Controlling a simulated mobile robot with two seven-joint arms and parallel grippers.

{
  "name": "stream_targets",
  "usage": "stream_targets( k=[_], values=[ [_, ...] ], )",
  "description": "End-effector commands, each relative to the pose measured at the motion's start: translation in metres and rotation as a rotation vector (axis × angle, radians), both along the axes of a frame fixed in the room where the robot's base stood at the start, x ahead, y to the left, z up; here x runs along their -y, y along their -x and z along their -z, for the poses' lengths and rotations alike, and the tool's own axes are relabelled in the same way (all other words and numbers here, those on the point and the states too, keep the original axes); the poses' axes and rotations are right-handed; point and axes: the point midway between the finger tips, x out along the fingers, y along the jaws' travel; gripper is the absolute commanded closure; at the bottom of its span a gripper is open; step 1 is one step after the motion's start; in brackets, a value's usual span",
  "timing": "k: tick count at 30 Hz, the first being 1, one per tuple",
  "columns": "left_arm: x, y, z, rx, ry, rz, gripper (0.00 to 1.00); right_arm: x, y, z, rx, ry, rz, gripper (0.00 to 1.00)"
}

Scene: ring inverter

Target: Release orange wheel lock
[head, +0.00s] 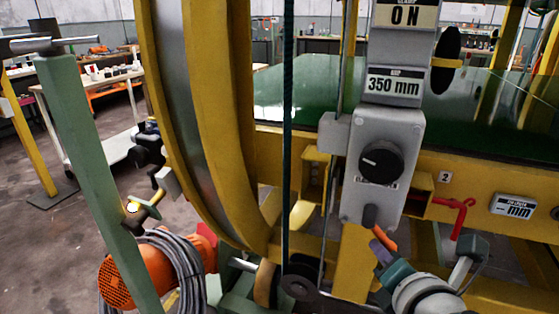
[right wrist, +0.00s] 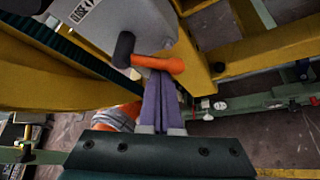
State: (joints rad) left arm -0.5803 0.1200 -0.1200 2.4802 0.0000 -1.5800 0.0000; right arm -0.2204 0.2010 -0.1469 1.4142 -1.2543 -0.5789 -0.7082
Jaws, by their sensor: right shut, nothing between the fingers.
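The orange wheel lock is a short orange lever (head: 385,238) with a black grip, at the bottom of the grey control box. In the right wrist view the orange lever (right wrist: 160,63) runs sideways from its black grip (right wrist: 123,49) to a rounded end. My right gripper (head: 376,246) has purple fingers, shut and empty, just below the lever. In the right wrist view the shut fingertips (right wrist: 160,78) are at or very near the lever's underside; I cannot tell whether they touch. My left gripper is not in view.
The grey control box (head: 353,198) with a black knob hangs beside the large yellow ring (head: 222,130). A red bent handle (head: 459,215) is to the right. A green post (head: 85,160) and an orange motor (head: 117,284) with grey cables stand at the left.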

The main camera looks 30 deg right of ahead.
Motion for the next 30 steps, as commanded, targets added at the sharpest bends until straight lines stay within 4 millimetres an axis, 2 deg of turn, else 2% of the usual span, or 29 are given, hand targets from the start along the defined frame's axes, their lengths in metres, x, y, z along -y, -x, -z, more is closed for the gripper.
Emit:
stream_targets(
  k=[1, 9, 18, 30],
  values=[
    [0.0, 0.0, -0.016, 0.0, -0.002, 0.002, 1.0, 0.001, 0.0, -0.01, -0.031, 0.027, 0.001, 1.0],
    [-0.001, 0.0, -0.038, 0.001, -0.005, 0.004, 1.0, 0.005, 0.005, -0.012, -0.176, 0.152, 0.002, 1.0],
    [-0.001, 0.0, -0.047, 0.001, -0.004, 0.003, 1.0, 0.008, 0.007, -0.014, -0.189, 0.166, 0.0, 1.0],
    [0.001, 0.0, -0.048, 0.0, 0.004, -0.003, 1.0, 0.008, 0.008, -0.014, -0.186, 0.163, 0.001, 1.0]
  ],
)
